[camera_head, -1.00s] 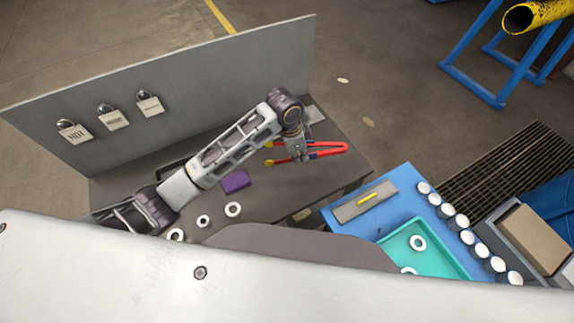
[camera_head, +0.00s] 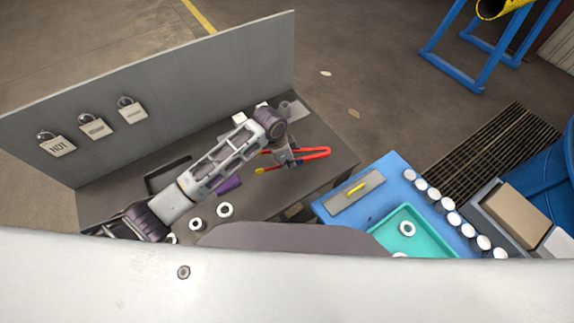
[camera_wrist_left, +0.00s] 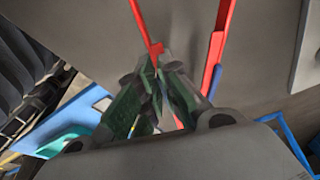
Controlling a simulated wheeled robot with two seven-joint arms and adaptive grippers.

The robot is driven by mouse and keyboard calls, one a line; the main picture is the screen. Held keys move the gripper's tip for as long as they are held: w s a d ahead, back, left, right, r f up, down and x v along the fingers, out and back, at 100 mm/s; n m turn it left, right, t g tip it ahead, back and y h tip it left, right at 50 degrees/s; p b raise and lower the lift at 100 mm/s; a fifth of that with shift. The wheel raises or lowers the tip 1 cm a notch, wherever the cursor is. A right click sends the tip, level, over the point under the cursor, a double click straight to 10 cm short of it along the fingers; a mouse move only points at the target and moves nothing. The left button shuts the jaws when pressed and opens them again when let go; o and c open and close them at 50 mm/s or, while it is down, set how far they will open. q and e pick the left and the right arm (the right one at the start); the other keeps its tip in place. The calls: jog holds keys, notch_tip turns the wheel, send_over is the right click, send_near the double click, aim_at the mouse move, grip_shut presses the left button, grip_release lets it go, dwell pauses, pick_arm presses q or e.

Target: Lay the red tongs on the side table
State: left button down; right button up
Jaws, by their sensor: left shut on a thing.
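The red tongs (camera_head: 318,155) have yellow tips and blue bands. In the head view they are over the grey workbench, yellow end to the left. My left gripper (camera_head: 287,155) is shut on them near their middle and hides part of them. In the left wrist view, my left gripper (camera_wrist_left: 158,92) is at one red arm of the tongs (camera_wrist_left: 142,22); the other red arm stands apart to the right. I cannot tell whether the tongs touch the bench. The blue-topped table (camera_head: 345,222) stands right of the bench. My right gripper is not in view.
The grey workbench (camera_head: 335,168) has an upright panel (camera_head: 190,75) with padlocks. A purple block (camera_head: 228,185) and white rings lie on it. The blue table holds a grey plate (camera_head: 373,183) with a yellow stick, a teal tray (camera_head: 425,240) and several white-topped jars (camera_head: 452,219).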

pick_arm(q)
jog(key=shift+a+x, duration=0.15)
jog(key=shift+x, duration=0.55)
jog(key=shift+a+x, duration=0.15)
jog(key=shift+x, duration=0.5)
jog(key=shift+s+f, duration=0.1)
jog(key=c, duration=1.6)
grip_release()
jog(key=shift+c, duration=0.2)
jog(key=b+v, duration=0.1)
jog(key=v, duration=1.1)
